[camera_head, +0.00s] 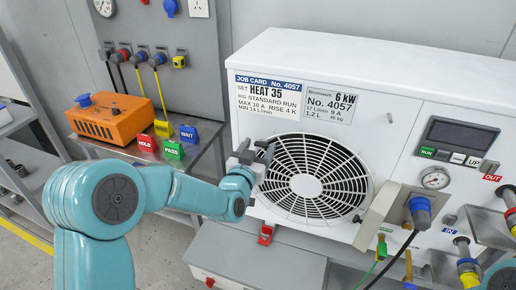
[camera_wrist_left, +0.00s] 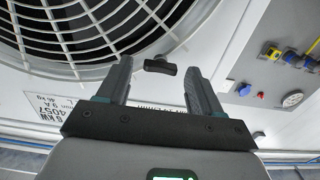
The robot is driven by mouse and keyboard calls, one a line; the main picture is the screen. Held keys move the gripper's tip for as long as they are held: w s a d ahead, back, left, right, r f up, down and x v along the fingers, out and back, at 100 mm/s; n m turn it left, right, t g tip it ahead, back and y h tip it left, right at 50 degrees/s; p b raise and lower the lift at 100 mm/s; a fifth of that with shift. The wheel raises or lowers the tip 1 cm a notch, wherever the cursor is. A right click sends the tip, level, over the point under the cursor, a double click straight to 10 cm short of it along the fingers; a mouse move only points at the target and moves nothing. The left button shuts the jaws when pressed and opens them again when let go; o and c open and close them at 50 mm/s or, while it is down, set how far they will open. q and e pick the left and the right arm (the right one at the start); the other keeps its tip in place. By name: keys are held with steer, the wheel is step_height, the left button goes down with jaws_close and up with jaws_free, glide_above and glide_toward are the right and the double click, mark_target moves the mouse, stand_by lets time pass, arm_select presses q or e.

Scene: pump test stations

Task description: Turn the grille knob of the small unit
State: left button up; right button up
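The small unit is a white box (camera_head: 400,95) with a round slatted fan grille (camera_head: 330,160) on its front. My left gripper (camera_head: 262,152) is at the grille's upper left edge in the head view. In the left wrist view the left gripper (camera_wrist_left: 156,70) is open. A small dark bar-shaped knob (camera_wrist_left: 160,66) sits just past the grille rim, between its two fingertips. Gaps show between the knob and both fingers. In the head view the gripper covers most of the knob. A bit of my right arm shows in the lower right corner; its gripper does not show.
A job card (camera_head: 272,99) is above the grille. A tilted metal bracket (camera_head: 380,212), a gauge (camera_head: 435,178) and hose fittings crowd the unit's right side. On the left, an orange box (camera_head: 110,118) and coloured tags stand on a metal shelf. A red clip (camera_head: 265,235) is below the grille.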

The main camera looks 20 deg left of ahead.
arm_select(q)
steer(key=c, duration=0.9)
